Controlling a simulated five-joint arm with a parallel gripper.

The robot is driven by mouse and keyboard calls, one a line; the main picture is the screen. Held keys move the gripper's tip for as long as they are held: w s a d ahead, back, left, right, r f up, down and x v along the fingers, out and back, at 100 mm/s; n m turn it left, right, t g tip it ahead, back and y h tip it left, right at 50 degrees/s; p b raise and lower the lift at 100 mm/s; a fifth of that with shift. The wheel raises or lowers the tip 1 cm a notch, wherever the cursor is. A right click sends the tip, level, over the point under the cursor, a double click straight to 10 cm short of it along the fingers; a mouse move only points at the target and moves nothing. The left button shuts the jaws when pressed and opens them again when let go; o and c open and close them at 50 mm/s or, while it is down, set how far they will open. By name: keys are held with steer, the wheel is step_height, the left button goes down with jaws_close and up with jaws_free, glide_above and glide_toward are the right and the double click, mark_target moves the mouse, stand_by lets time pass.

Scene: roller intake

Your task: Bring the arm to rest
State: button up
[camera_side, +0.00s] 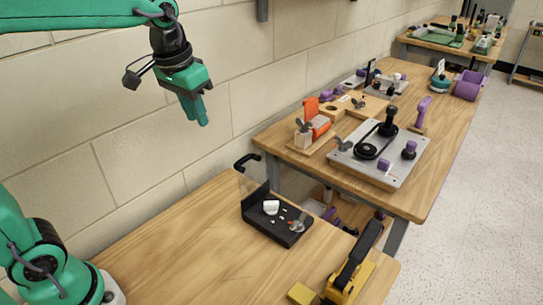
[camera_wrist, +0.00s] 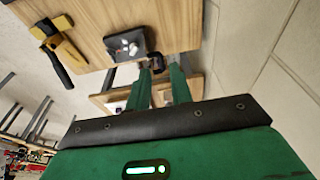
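My gripper (camera_side: 204,122) hangs in the air in front of the block wall in the side view, high above the wooden table (camera_side: 175,240). Its green fingers point down. In the wrist view my gripper (camera_wrist: 160,70) shows two green fingers standing apart with nothing between them. It is open and empty, touching nothing. In the side view the fingers overlap, so the gap is hidden there.
A yellow-and-black tool (camera_side: 346,279) lies at the front. A second table (camera_side: 432,160) holds several fixtures. The air around my gripper is clear.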

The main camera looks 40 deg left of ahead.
steer(key=s+a+f+t, duration=0.1)
steer(key=s+f+t, duration=0.2)
steer(key=s, duration=1)
steer(key=shift+f, duration=1)
